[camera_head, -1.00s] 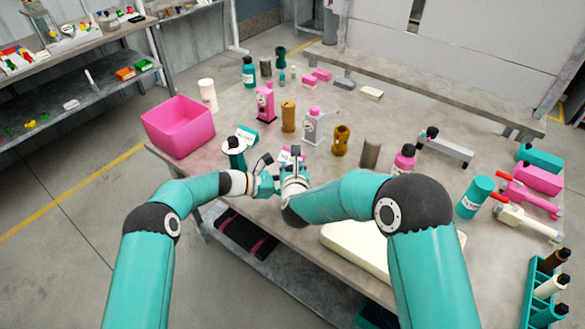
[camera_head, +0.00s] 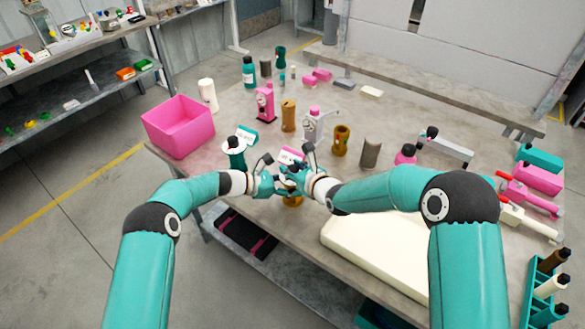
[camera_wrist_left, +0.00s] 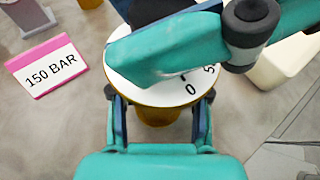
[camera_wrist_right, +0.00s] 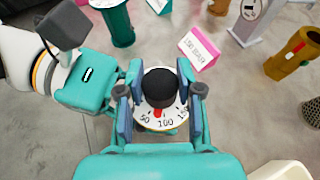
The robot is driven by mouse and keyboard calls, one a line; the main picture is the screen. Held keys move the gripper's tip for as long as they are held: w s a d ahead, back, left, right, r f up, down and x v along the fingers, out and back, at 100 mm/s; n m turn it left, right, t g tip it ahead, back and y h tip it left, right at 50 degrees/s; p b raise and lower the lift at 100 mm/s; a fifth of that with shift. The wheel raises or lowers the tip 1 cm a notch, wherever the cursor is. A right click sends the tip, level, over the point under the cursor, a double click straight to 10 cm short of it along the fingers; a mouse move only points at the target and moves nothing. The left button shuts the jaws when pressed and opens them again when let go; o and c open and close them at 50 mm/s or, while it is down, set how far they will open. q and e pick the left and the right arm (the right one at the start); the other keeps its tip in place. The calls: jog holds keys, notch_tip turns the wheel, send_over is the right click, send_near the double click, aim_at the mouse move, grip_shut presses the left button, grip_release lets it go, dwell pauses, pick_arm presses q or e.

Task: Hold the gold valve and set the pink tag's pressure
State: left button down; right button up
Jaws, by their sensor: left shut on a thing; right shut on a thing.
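The gold valve (camera_head: 292,201) has a white dial and a black knob with a red pointer. Its gold body (camera_wrist_left: 158,117) is between the fingers of my left gripper (camera_wrist_left: 160,108), which is shut on it. My right gripper (camera_wrist_right: 157,92) is shut on the black knob (camera_wrist_right: 159,87) from above. The red pointer (camera_wrist_right: 157,112) lies between 50 and 100 on the dial (camera_wrist_right: 172,122). The pink-edged tag (camera_wrist_left: 48,66) reads 150 BAR and stands beside the valve. My right gripper hides much of the dial in the left wrist view.
A teal valve (camera_head: 234,158) with a teal tag (camera_head: 246,134) stands behind my left gripper. A pink bin (camera_head: 178,126) is at the left table corner. A cream pad (camera_head: 378,255) lies at the front edge. Several pumps and cylinders stand farther back.

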grip_shut()
jog(key=o, duration=1.2)
grip_release()
jog(key=shift+s, duration=0.1)
jog(key=v, duration=1.1)
jog(key=shift+s+d+r, duration=0.15)
jog(key=shift+s+d, duration=0.05)
jog(key=shift+s, duration=0.1)
